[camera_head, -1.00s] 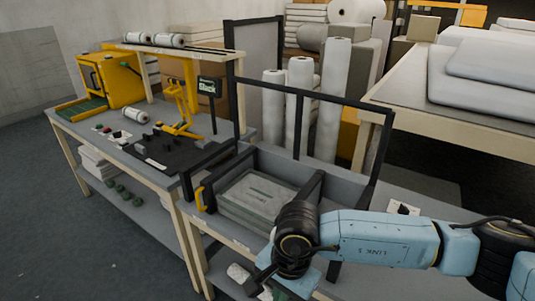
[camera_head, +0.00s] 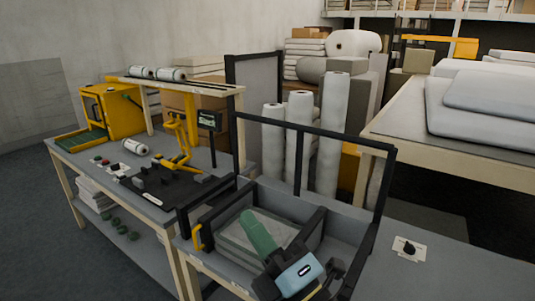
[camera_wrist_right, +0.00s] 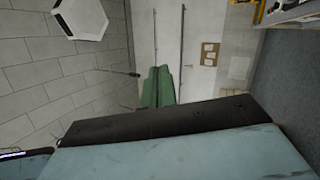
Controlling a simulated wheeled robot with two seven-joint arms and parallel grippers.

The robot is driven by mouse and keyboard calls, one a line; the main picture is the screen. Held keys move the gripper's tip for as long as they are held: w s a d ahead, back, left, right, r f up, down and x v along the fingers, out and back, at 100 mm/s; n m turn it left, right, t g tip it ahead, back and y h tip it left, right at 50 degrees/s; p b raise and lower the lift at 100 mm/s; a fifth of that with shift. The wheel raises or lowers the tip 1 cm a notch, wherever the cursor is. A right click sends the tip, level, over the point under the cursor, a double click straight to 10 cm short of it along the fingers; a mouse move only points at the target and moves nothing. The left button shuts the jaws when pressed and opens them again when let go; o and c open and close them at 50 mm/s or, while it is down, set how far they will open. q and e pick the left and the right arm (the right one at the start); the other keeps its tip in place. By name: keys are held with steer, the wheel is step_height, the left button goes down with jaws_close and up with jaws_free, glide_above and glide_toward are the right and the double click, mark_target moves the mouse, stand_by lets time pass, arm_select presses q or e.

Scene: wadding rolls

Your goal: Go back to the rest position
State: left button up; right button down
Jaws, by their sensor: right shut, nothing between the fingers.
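My right gripper (camera_head: 248,220), with green fingers, is shut and empty. It points up and away in front of the grey stack in the black-framed bin on the near bench. It looks raised above the bin; the exact gap cannot be told. The light-blue wrist link behind it shows at the bottom of the head view. In the right wrist view the green fingers (camera_wrist_right: 158,85) lie together with nothing between them, against a plain wall. My left gripper is not in view.
The black-framed bin (camera_head: 320,257) and its upright frame stand around and behind my right arm. The workbench (camera_head: 152,208) on the left holds a yellow machine (camera_head: 118,108) and a white roll (camera_head: 135,146). Tall rolls (camera_head: 332,130) stand behind. The grey bench top at right is mostly clear.

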steer(key=w+d+f+m+h, duration=0.3)
steer(key=d+f+m+h, duration=0.5)
steer(key=d+m+h, duration=0.3)
steer(key=s+d+f+m+g+h, duration=0.25)
steer(key=d+f+m, duration=0.2)
steer(key=f, duration=0.25)
steer(key=s+d+f+m+g+h, duration=0.1)
steer(key=s+d+f+m+g, duration=0.35)
steer(key=f, duration=0.25)
steer(key=s+d+f+m+g, duration=0.2)
steer(key=s+f+m+g, duration=0.15)
steer(key=s, duration=0.45)
steer(key=s+d+f+m+g, duration=0.2)
steer(key=s+f+g, duration=0.25)
steer(key=s, duration=0.25)
step_height(320, 180, down, 24)
steer(key=s, duration=0.1)
steer(key=s+d+f+g, duration=0.1)
steer(key=s+d+f, duration=0.2)
steer(key=s+f, duration=1.3)
steer(key=shift+s+f+n+g, duration=0.2)
steer(key=shift+s+n+g, duration=0.2)
steer(key=shift+s+n, duration=0.1)
steer(key=shift+h, duration=0.25)
